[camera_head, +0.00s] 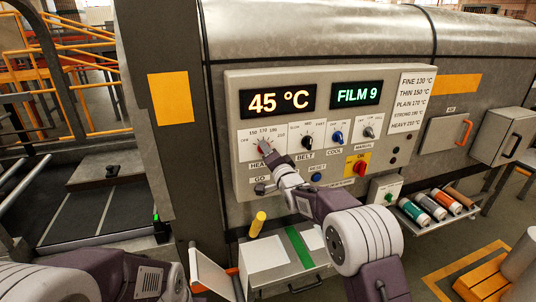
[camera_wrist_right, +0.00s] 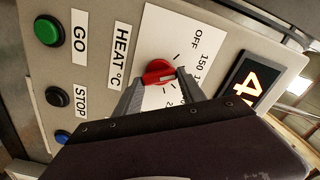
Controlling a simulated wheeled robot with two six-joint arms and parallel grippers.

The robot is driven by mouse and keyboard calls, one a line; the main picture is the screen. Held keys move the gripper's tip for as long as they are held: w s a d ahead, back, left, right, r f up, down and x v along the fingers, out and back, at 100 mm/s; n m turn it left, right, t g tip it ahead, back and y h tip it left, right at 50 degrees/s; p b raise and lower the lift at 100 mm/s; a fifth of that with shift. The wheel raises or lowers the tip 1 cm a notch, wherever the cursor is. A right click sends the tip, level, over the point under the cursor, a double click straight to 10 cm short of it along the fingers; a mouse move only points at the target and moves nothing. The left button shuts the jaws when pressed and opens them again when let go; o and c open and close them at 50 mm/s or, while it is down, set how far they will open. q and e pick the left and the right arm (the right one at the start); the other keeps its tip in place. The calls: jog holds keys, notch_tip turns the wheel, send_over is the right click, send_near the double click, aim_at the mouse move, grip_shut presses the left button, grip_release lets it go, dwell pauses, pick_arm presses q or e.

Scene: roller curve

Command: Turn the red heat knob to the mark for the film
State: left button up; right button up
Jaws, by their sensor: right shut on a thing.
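The red heat knob (camera_head: 264,147) sits at the left of the control panel (camera_head: 240,115), under a dial marked from OFF upward. My right gripper (camera_head: 268,155) is at this knob. In the right wrist view my right gripper (camera_wrist_right: 160,80) has one finger on each side of the red knob (camera_wrist_right: 157,70), shut on it. A short white line shows on the knob; the mark it meets is partly hidden by a finger. The temperature display (camera_head: 277,100) reads 45 °C. The film display (camera_head: 356,95) reads FILM 9. My left arm shows at lower left, its gripper out of view.
A film chart (camera_head: 411,103) lists Fine 130, Thin 150, Plain 170, Strong 190 and Heavy 210 °C. The black belt knob (camera_head: 307,142), blue cool knob (camera_head: 337,137) and red-on-yellow switch (camera_head: 358,166) are close by. Several rolls lie on a shelf (camera_head: 425,222).

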jog(key=shift+f, duration=0.1)
jog(key=o, duration=1.4)
jog(key=shift+c, duration=0.2)
jog(key=shift+s+d, duration=0.1)
jog(key=shift+d, duration=0.05)
jog(key=b+v, duration=0.4)
jog(key=v, duration=0.5)
jog(key=shift+b, duration=0.3)
